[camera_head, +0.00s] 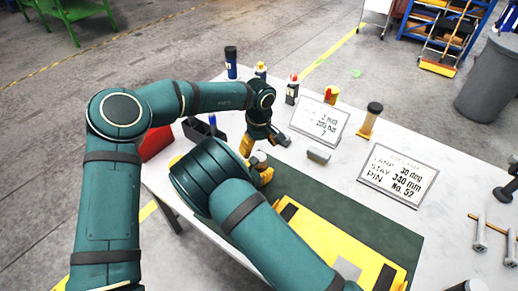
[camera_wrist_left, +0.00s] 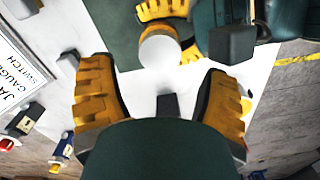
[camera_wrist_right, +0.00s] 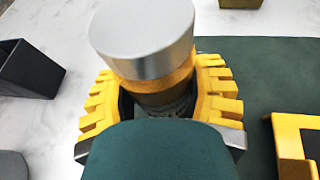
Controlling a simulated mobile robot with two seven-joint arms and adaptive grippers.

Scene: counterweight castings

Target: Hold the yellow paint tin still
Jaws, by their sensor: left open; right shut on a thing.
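The yellow paint tin (camera_wrist_right: 166,76), with a plain grey lid, stands between the yellow fingers of my right gripper (camera_wrist_right: 160,92), which is shut on it. Its lid also shows in the left wrist view (camera_wrist_left: 160,50) and in the head view (camera_head: 257,158). The tin's lower part is hidden by the gripper. My left gripper (camera_wrist_left: 153,75) is open and empty, with its fingers spread. In the head view the left gripper (camera_head: 262,147) is just beyond the tin, close to it. I cannot tell whether it touches the tin.
A green mat (camera_head: 318,207) with a yellow frame (camera_head: 335,243) lies on the white table. Two lettered signs (camera_head: 398,175) (camera_head: 319,120), a small grey block (camera_head: 318,155) and an amber-based cylinder (camera_head: 371,120) stand to the right. Several bottles stand at the back. A dark open bin (camera_wrist_right: 28,70) is nearby.

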